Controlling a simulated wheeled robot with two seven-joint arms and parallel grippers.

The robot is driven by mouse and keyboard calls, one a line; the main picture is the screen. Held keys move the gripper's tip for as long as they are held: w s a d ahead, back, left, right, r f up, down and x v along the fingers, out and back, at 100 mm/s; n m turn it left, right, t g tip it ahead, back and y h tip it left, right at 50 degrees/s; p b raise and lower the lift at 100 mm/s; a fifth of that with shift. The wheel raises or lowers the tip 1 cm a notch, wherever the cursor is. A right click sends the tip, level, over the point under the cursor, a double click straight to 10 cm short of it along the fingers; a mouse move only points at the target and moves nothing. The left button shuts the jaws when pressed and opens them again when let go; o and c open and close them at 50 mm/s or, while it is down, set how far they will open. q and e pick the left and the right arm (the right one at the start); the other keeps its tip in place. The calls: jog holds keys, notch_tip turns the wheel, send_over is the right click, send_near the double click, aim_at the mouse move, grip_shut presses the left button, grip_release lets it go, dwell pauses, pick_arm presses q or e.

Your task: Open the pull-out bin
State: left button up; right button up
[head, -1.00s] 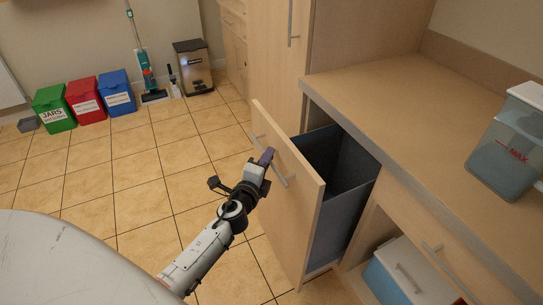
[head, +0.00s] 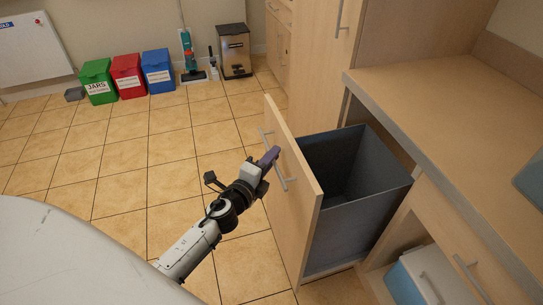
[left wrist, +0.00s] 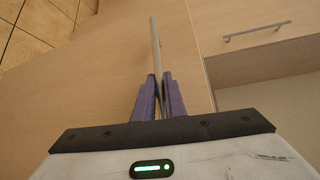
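The pull-out bin's wooden front (head: 297,200) stands well out from the cabinet, and the dark grey bin (head: 355,205) behind it shows much of its empty inside. A metal bar handle (head: 280,171) is on the front's outer face. My left gripper (head: 270,158) is at this handle. In the left wrist view its purple fingers (left wrist: 159,95) are close together on the upright bar handle (left wrist: 155,45), which runs in between their tips. My right gripper is in neither view.
A wooden counter (head: 430,90) lies above and right of the bin. A blue and white cooler (head: 425,275) sits in the lower opening at right. Green (head: 97,82), red (head: 128,76) and blue (head: 158,71) bins stand by the far wall. The tiled floor at left is clear.

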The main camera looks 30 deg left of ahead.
pick_arm(q)
jog(key=shift+o, duration=0.4)
jog(key=shift+s, duration=0.1)
jog(key=s+r, duration=0.1)
jog(key=s, duration=0.9)
jog(key=shift+d+r+b, duration=0.2)
jog(key=shift+d+b, duration=0.1)
jog(key=s+d+f+n+g+h, duration=0.1)
jog(key=s+d+f+n+g, duration=0.3)
jog(key=s+d+f+n, duration=0.2)
jog(key=s+d+f+n+g+h, duration=0.2)
jog(key=s+d+f+n+g, duration=0.2)
jog(key=s+d+f+n, duration=0.3)
jog(key=s+f+n, duration=0.3)
jog(key=s+f, duration=0.1)
jog(key=s, duration=0.1)
jog(key=shift+s+n, duration=0.15)
jog(key=shift+n, duration=0.25)
jog(key=shift+a, duration=0.1)
